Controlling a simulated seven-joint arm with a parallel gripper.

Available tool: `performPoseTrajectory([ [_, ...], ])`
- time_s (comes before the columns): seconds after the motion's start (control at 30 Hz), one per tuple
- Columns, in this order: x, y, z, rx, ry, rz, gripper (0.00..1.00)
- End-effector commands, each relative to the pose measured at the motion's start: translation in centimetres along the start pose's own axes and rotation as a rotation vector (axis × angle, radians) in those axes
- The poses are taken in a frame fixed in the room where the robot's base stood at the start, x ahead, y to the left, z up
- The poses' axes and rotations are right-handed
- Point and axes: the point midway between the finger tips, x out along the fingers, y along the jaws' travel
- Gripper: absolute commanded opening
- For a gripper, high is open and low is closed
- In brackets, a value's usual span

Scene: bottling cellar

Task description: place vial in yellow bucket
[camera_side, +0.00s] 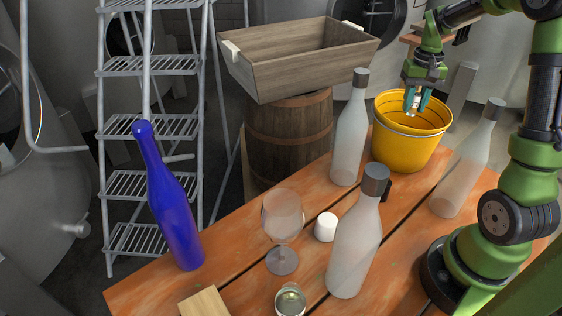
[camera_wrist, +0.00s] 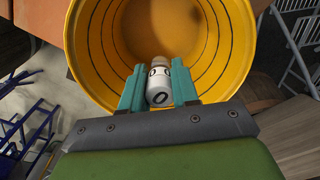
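The yellow bucket (camera_side: 405,149) stands at the far right part of the wooden table in the side view. In the wrist view the yellow bucket (camera_wrist: 82,50) opens below my gripper, with its ribbed inner wall showing. My gripper (camera_side: 412,108) is over the bucket's mouth, its teal fingertips around rim height. In the wrist view my gripper (camera_wrist: 158,90) has its two fingers on either side of a small whitish vial (camera_wrist: 159,84) with a dark ring mark, and it is shut on it. The vial shows only as a small pale spot in the side view.
Frosted bottles with grey caps (camera_side: 348,140) (camera_side: 355,245) (camera_side: 466,165) stand around the bucket. A blue bottle (camera_side: 174,205), a wine glass (camera_side: 282,220), a white cup-like object (camera_side: 325,227) and a small glass (camera_side: 290,300) are on the table (camera_side: 235,255). A wooden crate (camera_side: 300,65) rests on a barrel behind.

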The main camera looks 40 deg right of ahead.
Motion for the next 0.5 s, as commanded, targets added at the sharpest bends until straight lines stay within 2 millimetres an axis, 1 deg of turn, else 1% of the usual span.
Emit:
performPoseTrajectory([
  [0.03, -0.01, 0.0, 0.0, 0.0, 0.0, 0.0, 0.38],
  [0.1, -0.02, 0.0, 0.0, 0.0, 0.0, 0.0, 0.49],
  [0.17, -0.03, 0.0, -0.01, 0.0, 0.0, 0.0, 0.57],
  [0.5, -0.04, 0.0, -0.01, 0.0, 0.0, 0.0, 0.57],
])
